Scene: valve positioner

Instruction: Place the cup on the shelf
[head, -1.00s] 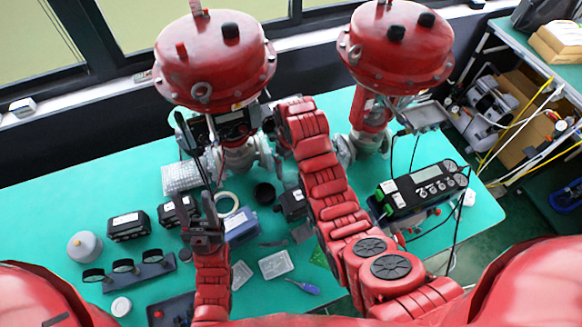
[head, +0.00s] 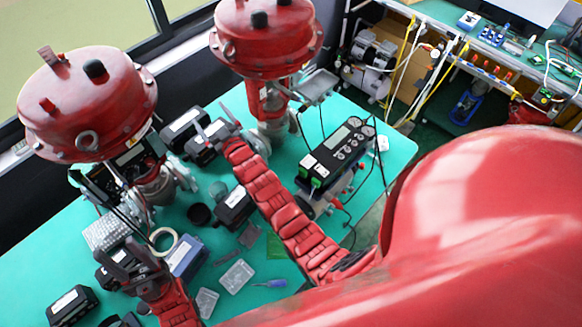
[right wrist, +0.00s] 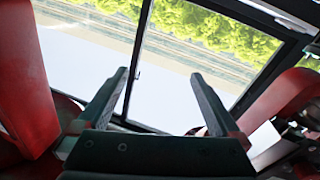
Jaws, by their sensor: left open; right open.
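A small black round object (head: 200,214), perhaps the cup, stands on the teal table (head: 190,313); I cannot tell for sure. A greyish round item (head: 218,189) is just behind it. My left gripper (head: 128,258) is open and empty over the left part of the table, left of the black object. My right gripper (head: 214,130) is open above the table between the two red valve actuators. In the right wrist view its spread fingers (right wrist: 160,95) have nothing between them, and a window is beyond. No shelf is clearly identifiable, though a workbench (head: 450,25) stands at the upper right.
Two valves with large red domes (head: 85,100) (head: 266,38) rise at the back. A tape roll (head: 163,241), a blue box (head: 188,256), black boxes (head: 236,206) and a screwdriver (head: 270,284) crowd the table.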

